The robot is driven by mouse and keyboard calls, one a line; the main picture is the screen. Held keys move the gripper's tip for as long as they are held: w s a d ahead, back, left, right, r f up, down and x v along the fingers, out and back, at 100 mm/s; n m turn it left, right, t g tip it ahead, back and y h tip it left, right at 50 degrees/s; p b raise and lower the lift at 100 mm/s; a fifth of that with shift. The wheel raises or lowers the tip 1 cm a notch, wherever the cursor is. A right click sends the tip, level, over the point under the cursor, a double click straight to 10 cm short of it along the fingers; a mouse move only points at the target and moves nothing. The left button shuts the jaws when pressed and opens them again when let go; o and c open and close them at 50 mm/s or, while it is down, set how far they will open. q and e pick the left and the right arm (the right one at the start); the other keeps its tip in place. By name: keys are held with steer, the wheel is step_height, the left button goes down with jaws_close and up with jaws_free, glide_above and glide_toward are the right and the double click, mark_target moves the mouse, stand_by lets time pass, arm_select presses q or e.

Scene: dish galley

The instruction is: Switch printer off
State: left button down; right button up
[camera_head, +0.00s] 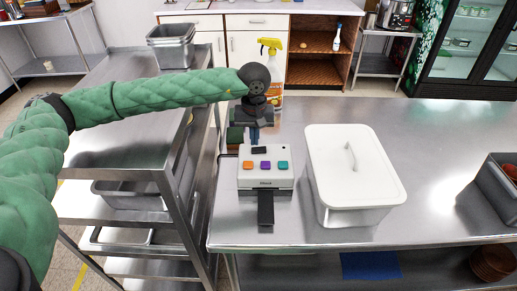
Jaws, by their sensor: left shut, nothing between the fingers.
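The printer (265,179) is a small pale box near the left edge of the steel table. Its top carries an orange, a purple and a teal button, with a black piece (259,150) behind them. A dark strip sticks out from its front. My left gripper (254,138) points down just behind the printer's back edge, close to the black piece; I cannot tell whether it touches. Its fingers are shut and empty. My right gripper is not in view.
A white lidded bin (354,170) stands right beside the printer. A yellow-topped spray bottle (271,62) stands behind my left gripper. A steel cart (125,120) is at the left. A grey tub (497,188) sits at the right edge. The table between bin and tub is clear.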

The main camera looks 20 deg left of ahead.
mark_target(255, 149)
arm_select(q)
step_height(255, 149, up, 5)
steer(key=shift+f, duration=0.1)
stand_by(0.6)
